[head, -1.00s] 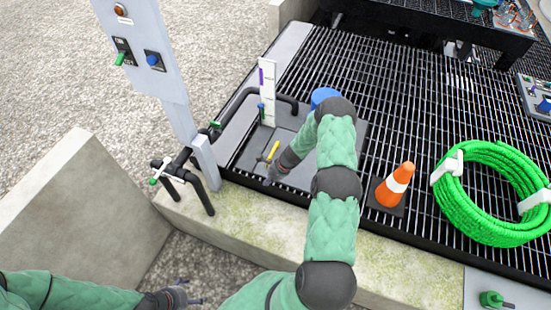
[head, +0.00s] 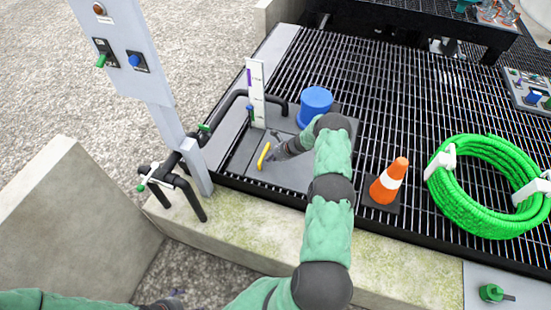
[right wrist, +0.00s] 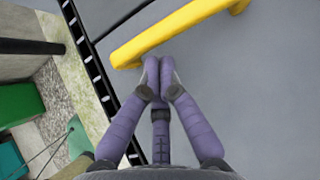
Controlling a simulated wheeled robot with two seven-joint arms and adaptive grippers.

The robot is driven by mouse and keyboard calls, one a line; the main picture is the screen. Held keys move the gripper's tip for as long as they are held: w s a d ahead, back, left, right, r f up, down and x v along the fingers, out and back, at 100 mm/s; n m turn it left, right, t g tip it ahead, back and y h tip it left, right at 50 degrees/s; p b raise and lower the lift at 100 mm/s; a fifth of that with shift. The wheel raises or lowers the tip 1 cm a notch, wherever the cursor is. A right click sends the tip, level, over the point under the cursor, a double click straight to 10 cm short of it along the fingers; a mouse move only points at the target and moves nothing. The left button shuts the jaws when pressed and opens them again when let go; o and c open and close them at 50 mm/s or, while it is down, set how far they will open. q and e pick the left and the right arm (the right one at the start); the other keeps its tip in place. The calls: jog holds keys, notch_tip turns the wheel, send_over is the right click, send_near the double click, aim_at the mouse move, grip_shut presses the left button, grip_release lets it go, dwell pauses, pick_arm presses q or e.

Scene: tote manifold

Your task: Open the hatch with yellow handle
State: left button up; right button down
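The yellow handle (head: 264,156) stands on a flat grey hatch panel (head: 290,176) set in the dark grating. The hatch looks closed. In the right wrist view the yellow handle (right wrist: 180,28) crosses the top above the grey surface (right wrist: 255,90). My right gripper (head: 277,153) is just right of the handle. Its purple fingers (right wrist: 158,65) are drawn together with nothing visible between them. Their tips are close to the handle's near edge; I cannot tell whether they touch it. My left gripper (head: 174,300) is partly cut off at the bottom edge, away from the hatch.
A blue cylinder (head: 314,106) stands behind the hatch, and a white marker post (head: 256,92) behind and to the left. Black pipes (head: 178,166) and a control post (head: 135,50) are left. An orange cone (head: 389,182) and green hose coil (head: 482,190) are right.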

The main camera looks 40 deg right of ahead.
jog(key=shift+b+x, duration=0.3)
jog(key=shift+x, duration=0.85)
pick_arm(q)
jog(key=shift+f, duration=0.45)
